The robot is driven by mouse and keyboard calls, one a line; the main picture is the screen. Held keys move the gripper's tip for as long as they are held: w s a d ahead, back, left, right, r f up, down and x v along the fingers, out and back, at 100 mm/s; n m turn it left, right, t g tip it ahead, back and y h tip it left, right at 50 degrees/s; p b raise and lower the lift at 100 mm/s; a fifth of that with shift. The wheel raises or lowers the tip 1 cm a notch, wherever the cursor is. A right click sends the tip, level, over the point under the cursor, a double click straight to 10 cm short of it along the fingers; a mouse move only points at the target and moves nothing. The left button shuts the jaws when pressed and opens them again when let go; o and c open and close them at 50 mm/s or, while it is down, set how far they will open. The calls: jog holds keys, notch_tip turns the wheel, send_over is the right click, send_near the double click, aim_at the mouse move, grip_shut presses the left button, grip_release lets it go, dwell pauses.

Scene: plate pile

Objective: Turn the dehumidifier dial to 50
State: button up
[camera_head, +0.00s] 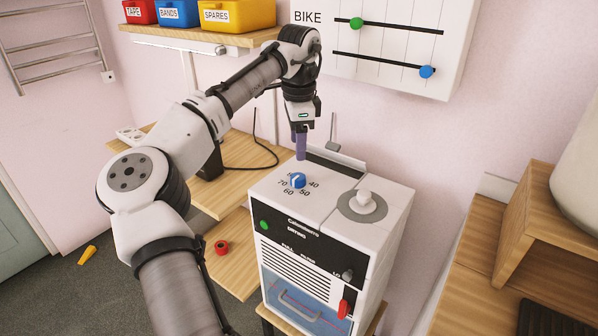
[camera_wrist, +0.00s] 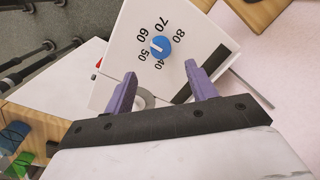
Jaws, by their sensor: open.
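The blue dial (camera_head: 297,181) sits on the white top of the dehumidifier (camera_head: 324,225), with printed numbers around it. In the wrist view the dial (camera_wrist: 160,47) has a white mark on the side between 60 and 50; its exact reading is too small to tell. My gripper (camera_head: 301,152) is above and behind the dial in the head view, apart from it. In the wrist view its purple fingers (camera_wrist: 160,74) are spread and empty, with the dial beyond the gap between their tips.
A pale knob on a grey disc (camera_head: 361,206) stands on the top right of the dial. A red lever (camera_head: 343,309) is on the front. A shelf with bins (camera_head: 237,14) and a slider board (camera_head: 390,45) are on the wall. A wooden unit (camera_head: 555,220) stands at right.

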aim_at(298, 177)
jog(key=f, duration=0.9)
jog(key=shift+w+f+p, duration=0.2)
jog(key=shift+w+p, duration=0.1)
jog(key=shift+p, duration=0.05)
jog(key=shift+c, duration=0.4)
jog(key=c, duration=0.9)
